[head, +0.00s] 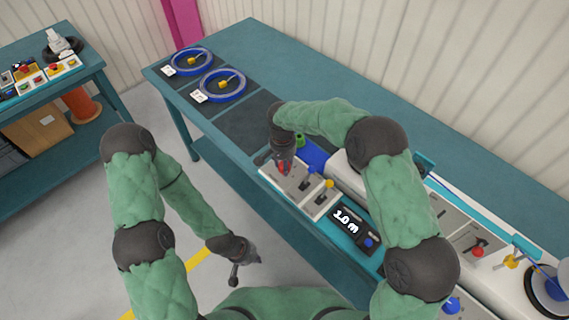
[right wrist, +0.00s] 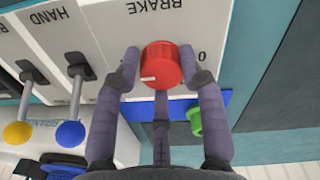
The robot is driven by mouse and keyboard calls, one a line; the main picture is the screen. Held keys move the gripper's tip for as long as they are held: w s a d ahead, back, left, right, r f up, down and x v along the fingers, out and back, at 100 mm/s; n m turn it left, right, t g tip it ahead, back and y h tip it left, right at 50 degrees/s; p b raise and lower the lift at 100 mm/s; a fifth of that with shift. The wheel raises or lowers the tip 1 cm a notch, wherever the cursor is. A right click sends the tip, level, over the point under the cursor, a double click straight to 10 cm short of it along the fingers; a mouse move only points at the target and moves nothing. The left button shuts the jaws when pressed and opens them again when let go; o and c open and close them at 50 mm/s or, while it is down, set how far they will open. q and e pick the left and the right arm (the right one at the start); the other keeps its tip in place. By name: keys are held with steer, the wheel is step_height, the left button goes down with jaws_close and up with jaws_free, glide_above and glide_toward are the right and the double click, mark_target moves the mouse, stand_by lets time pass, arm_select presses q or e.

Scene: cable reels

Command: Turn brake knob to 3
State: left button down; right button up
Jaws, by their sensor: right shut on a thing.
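The red brake knob (right wrist: 165,62) sits on a light panel under the upside-down word BRAKE in the right wrist view. Its white mark is at its lower left, and a "0" is printed to its right. A 3 on the dial cannot be seen. My right gripper (right wrist: 161,68) has its fingers closed around the knob's sides. In the head view, the knob (head: 285,168) shows just below my right gripper (head: 281,163). My left gripper (head: 246,266) hangs low over the floor, away from the bench, and its finger state is unclear.
Levers with yellow (right wrist: 17,133) and blue (right wrist: 70,134) balls stand left of the knob. A green part (right wrist: 195,122) is close to one finger. A display (head: 348,222) reads 1.0 m. Blue reels (head: 222,85) lie on the bench's far left, with clear bench behind.

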mark_target(282, 166)
steer(key=shift+s+a+f, duration=0.1)
steer(key=shift+s+f, duration=0.25)
steer(key=shift+s, duration=0.05)
steer(key=o, duration=1.1)
steer(key=shift+w+a+r, duration=0.1)
steer(key=shift+w+r, duration=0.05)
steer(key=shift+r, duration=0.05)
steer(key=shift+w+r, duration=0.15)
steer(key=shift+r, duration=0.35)
steer(key=r, duration=1.1)
steer(key=shift+a, duration=0.2)
